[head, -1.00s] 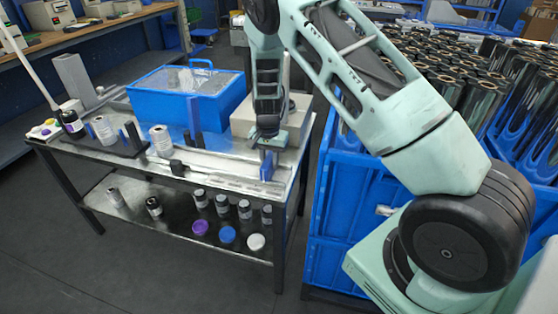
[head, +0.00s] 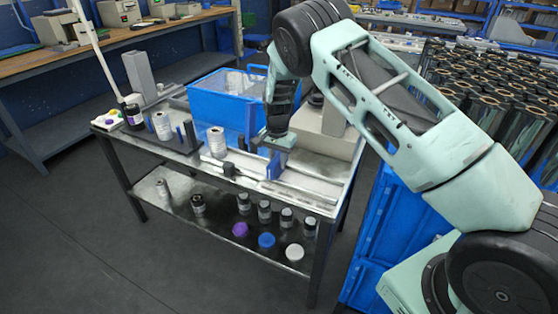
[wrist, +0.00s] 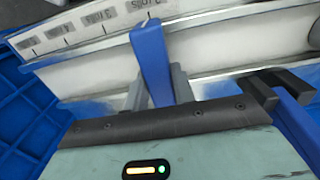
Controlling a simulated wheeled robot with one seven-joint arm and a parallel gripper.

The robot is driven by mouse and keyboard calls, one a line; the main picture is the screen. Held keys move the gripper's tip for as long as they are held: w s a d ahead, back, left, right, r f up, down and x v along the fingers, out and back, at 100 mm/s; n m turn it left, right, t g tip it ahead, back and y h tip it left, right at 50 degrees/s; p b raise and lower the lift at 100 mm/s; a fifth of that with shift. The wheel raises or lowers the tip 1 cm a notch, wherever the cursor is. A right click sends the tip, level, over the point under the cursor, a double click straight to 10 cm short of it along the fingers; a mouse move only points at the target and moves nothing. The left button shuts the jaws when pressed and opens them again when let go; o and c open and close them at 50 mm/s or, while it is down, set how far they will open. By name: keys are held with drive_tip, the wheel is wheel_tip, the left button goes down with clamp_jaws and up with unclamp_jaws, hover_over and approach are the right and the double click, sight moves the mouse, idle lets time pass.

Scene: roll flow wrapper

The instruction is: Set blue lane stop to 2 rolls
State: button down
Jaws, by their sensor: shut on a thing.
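The blue lane stop (wrist: 152,60) stands upright on a pale metal rail in the wrist view. My gripper (wrist: 158,92) is shut on its lower part. A printed scale (wrist: 95,20) runs along the rail with labels of roll counts. The exact contact and alignment with the mark are hard to tell.
A blue bin (head: 222,107) stands behind the lane on the metal table (head: 185,178). A white roll (head: 216,142) and dark upright posts are to the left. Several rolls and coloured caps lie on the lower shelf. Blue crates of dark rolls stand at right.

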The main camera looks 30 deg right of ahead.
sight(276, 157)
drive_tip(key=shift+w+a+r, duration=0.15)
drive_tip(key=shift+w+a, duration=0.1)
drive_tip(key=c, duration=1.2)
unclamp_jaws()
drive_tip(key=shift+o, duration=0.2)
wheel_tip(276, 157, up, 17)
drive_tip(key=b, duration=0.1)
drive_tip(key=shift+r, duration=0.15)
